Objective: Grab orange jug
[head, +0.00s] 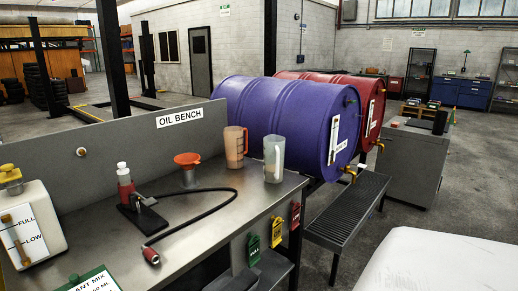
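The orange jug (235,147) is a translucent orange-tinted jug with a handle on its right side. It stands upright at the back of the steel bench top (190,225), near the back panel. A clear grey jug (274,160) stands to its right and a little nearer, with a gap between them. An orange funnel (187,160) on a small metal stand is to the left of the orange jug. My gripper does not show in this view.
A red-liquid bottle (125,186), a black hose (222,191) and a white FULL/LOW tank (36,235) occupy the bench's left half. Purple (285,120) and red drums lie behind, above a grated tray (350,209). A white surface (440,262) fills the lower right.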

